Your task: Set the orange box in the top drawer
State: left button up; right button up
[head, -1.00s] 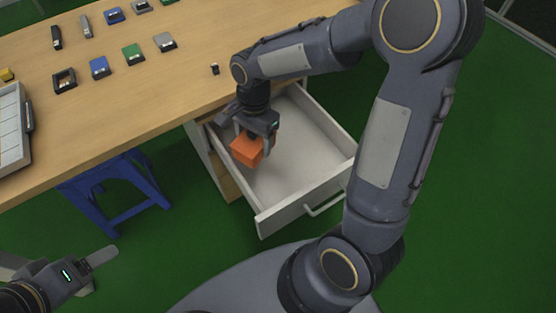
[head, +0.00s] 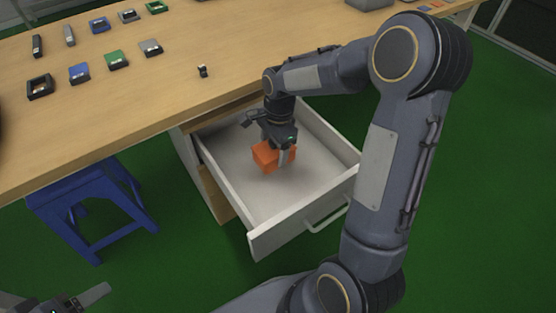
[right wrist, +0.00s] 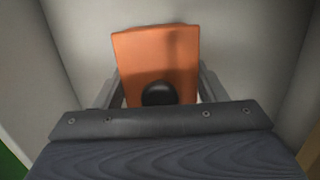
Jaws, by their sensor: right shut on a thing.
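The orange box (head: 265,155) is inside the open top drawer (head: 235,178) in the head view, between the fingers of my right gripper (head: 278,158). In the right wrist view the orange box (right wrist: 160,55) sits between the two fingers (right wrist: 160,88), with the pale drawer interior behind it. My right gripper is shut on it. Whether the box touches the drawer floor is hard to tell. My left gripper (head: 85,300) is at the bottom left corner, partly cut off and away from the drawer; its finger opening is not clear.
The drawer is pulled out from under the wooden table (head: 190,85), its front panel and handle (head: 327,215) towards me. Several small coloured parts lie on the table. A blue stool (head: 90,205) stands left of the drawer. The drawer floor around the box looks empty.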

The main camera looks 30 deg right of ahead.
jog(key=shift+w+d+f, duration=0.2)
jog(key=shift+d+f, duration=0.15)
jog(key=shift+f, duration=0.15)
jog(key=shift+w+d+f, duration=0.2)
jog(key=shift+d+f, duration=0.15)
jog(key=shift+f, duration=0.15)
jog(key=shift+w+d+f+b, duration=0.15)
jog(key=shift+f+b, duration=0.3)
jog(key=shift+f, duration=0.45)
jog(key=shift+d+f+b, duration=0.15)
jog(key=shift+f+b, duration=0.3)
jog(key=shift+f, duration=0.45)
jog(key=shift+f, duration=0.2)
jog(key=o, duration=1)
jog(key=shift+r, duration=0.1)
